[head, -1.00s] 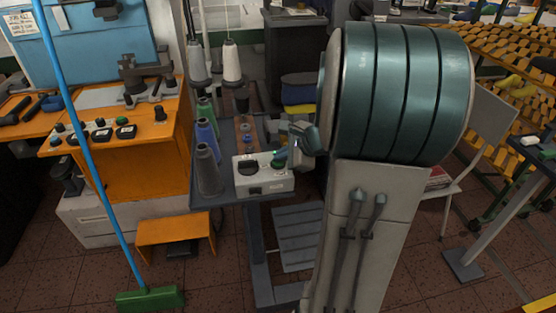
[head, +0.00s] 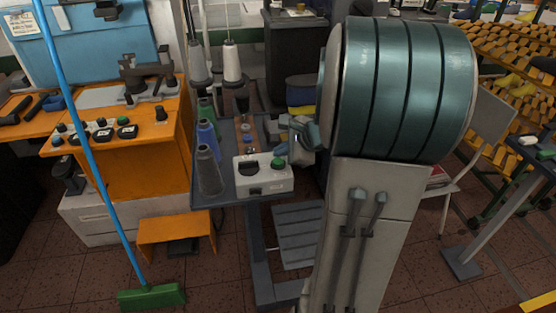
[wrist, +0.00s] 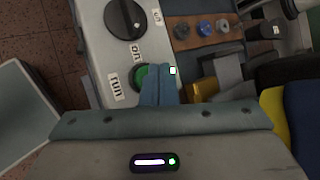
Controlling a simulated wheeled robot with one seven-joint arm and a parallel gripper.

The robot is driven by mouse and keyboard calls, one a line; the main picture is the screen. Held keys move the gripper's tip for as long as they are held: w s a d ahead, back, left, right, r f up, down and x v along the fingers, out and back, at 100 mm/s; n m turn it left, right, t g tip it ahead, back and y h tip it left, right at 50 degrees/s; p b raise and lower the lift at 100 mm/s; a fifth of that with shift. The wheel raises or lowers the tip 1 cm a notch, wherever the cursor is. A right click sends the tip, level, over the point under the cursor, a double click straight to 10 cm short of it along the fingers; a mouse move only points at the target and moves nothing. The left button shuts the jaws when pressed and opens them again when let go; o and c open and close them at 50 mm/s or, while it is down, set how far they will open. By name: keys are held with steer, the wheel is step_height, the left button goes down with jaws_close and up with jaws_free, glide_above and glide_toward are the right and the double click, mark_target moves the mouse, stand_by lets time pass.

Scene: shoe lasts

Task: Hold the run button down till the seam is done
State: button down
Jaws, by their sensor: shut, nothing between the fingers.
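The green run button (head: 278,163) sits on the pale control box (head: 264,187), to the right of a black knob (head: 249,168). My gripper (head: 286,148) is shut and empty, just above and to the right of the button in the head view. In the wrist view, the shut fingers (wrist: 157,76) cover the right part of the green button (wrist: 140,78), beside the "run" label. They look apart from the button in the head view, where its whole cap shows. A small white light with a pinkish edge (wrist: 173,71) shows beside the fingertips.
Thread cones (head: 208,170) stand left of the control box on the grey table (head: 228,190). An orange machine (head: 130,150) and a blue-handled broom (head: 95,175) are further left. A chair (head: 480,125) stands at the right, beyond my arm.

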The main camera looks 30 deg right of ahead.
mark_target(281, 163)
steer(key=shift+r+p, duration=2)
steer(key=shift+r, duration=0.55)
steer(key=shift+a, duration=0.1)
steer(key=s+a+r+n+g, duration=0.1)
steer(key=s+a+n+g, duration=0.2)
steer(key=s+a+n, duration=0.45)
steer(key=s+a+n+g+h, duration=0.1)
steer(key=s+a+n+h, duration=0.1)
steer(key=s+n, duration=0.3)
steer(key=s+a+n+g+h, duration=0.1)
steer(key=s+a+n, duration=0.3)
steer(key=n, duration=0.5)
steer(key=shift+s+a+r+h, duration=0.2)
steer(key=shift+s+a+h, duration=0.25)
steer(key=shift+s, duration=0.2)
stand_by(0.9)
